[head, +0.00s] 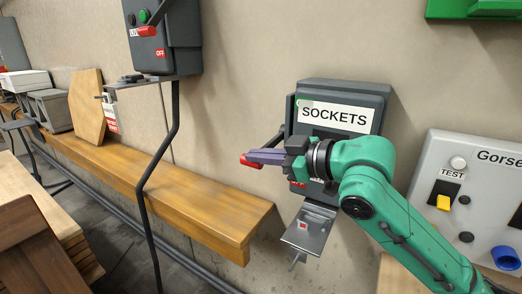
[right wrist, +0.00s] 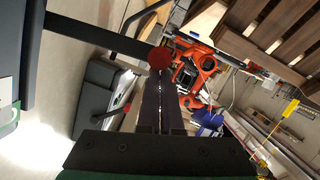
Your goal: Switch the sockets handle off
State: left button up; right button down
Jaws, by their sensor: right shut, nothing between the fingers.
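The dark grey SOCKETS box (head: 372,96) is on the wall right of centre in the head view, with a white label and a small red mark low on its front. Its handle ends in a red knob (head: 250,161), which sticks out left of the box. In the right wrist view the knob (right wrist: 160,58) sits at the end of a dark bar. My right gripper (head: 262,156) is shut and empty, its fingertips right at the knob; whether they touch is unclear. The gripper and arm hide part of the box's lower front. My left gripper is not in view.
Another dark switch box (head: 182,40) with a red handle hangs at upper left. A metal bracket (head: 308,230) is below the SOCKETS box. A wooden beam (head: 160,185) runs along the wall. A grey panel (head: 485,165) with a yellow switch is at right.

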pick_arm(q)
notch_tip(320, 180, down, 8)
jog(key=b, duration=0.7)
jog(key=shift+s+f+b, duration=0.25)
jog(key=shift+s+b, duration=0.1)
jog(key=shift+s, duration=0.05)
pick_arm(e)
jog(key=w+d+f+n+t, duration=0.2)
jog(key=f+n, duration=0.4)
jog(key=f, duration=0.6)
jog(key=shift+w+f+n+t+h, duration=0.15)
jog(key=shift+w+n+t+h, duration=0.2)
jog(key=shift+w, duration=0.2)
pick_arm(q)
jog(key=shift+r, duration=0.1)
pick_arm(e)
jog(key=shift+d, duration=0.1)
